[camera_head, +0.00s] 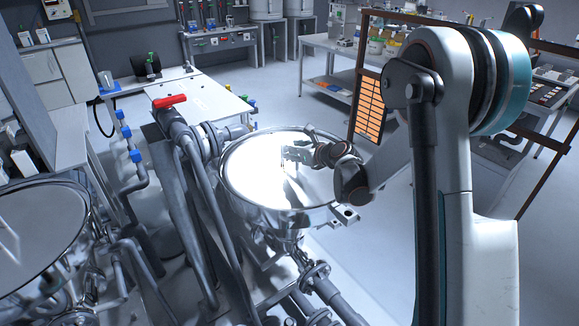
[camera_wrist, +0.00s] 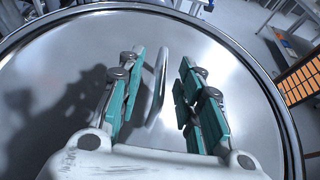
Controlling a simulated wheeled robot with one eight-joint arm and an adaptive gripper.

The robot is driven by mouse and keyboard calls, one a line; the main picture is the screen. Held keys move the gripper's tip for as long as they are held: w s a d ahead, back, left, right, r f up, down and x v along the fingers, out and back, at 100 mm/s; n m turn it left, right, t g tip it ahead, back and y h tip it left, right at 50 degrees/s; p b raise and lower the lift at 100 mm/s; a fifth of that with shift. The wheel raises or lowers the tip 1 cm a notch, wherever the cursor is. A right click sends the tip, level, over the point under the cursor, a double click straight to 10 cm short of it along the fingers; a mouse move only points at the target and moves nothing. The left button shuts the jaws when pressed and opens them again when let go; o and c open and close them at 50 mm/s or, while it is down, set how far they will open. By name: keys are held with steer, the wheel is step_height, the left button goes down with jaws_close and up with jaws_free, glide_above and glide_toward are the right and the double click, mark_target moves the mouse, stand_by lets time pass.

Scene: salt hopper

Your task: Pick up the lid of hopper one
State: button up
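A round, shiny metal lid (camera_head: 245,175) covers the hopper in the middle of the head view. It also fills much of the wrist view (camera_wrist: 60,75). A metal bar handle (camera_wrist: 158,85) stands up from the lid. My gripper (camera_head: 285,156) is over the lid, reaching in from the right. In the wrist view my gripper (camera_wrist: 161,65) is open, with teal-padded fingers on both sides of the handle. Gaps show between the handle and the fingers, the left one smaller. Whether the fingertips touch the lid, I cannot tell. No label shows which hopper is number one.
A second hopper with a round lid (camera_head: 35,225) stands at the lower left. Pipes and a red-handled valve (camera_head: 169,101) stand left of the middle hopper. An orange grid panel (camera_head: 370,107) and a bench with containers (camera_head: 340,52) are behind. Open floor lies between.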

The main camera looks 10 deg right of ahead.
steer(key=b+x, duration=0.1)
steer(key=x, duration=0.2)
steer(key=shift+w+f, duration=0.2)
steer(key=shift+f, duration=0.1)
steer(key=shift+r, duration=0.1)
jaws_close()
